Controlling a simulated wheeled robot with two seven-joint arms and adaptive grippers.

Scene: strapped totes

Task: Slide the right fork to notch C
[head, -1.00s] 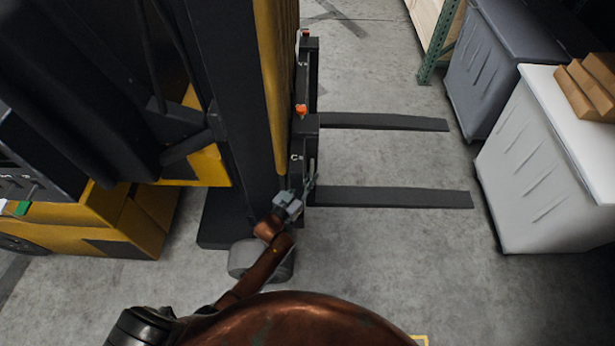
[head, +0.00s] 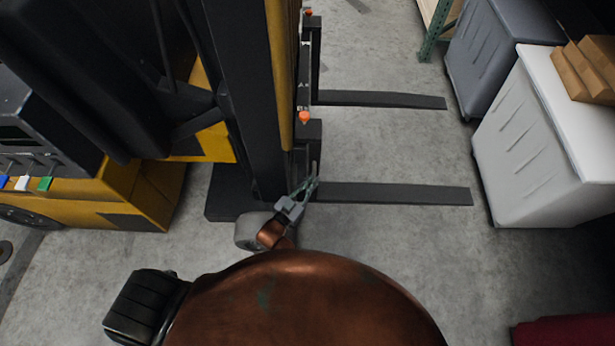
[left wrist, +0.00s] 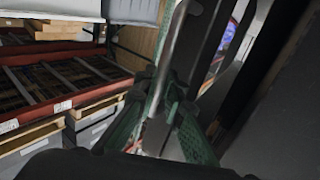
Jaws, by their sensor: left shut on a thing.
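The forklift's right fork (head: 400,194) is the nearer of two dark flat forks in the head view, reaching to the right from the carriage. Its upright shank (head: 308,140) has an orange knob (head: 304,118) at the top. My left gripper (head: 312,186) is at the base of this shank, shut on the fork there. In the left wrist view a grey metal bar (left wrist: 172,45) runs down between its green fingers (left wrist: 163,120); the exact contact is partly hidden. The left fork (head: 385,99) lies farther off. I cannot read notch letters now. My right gripper is not in view.
The yellow and black forklift (head: 120,205) fills the left. A white bin (head: 530,150) with cardboard boxes (head: 585,70) and a grey bin (head: 500,50) stand right of the fork tips. The concrete floor between is clear. A dark red object (head: 565,332) shows at lower right.

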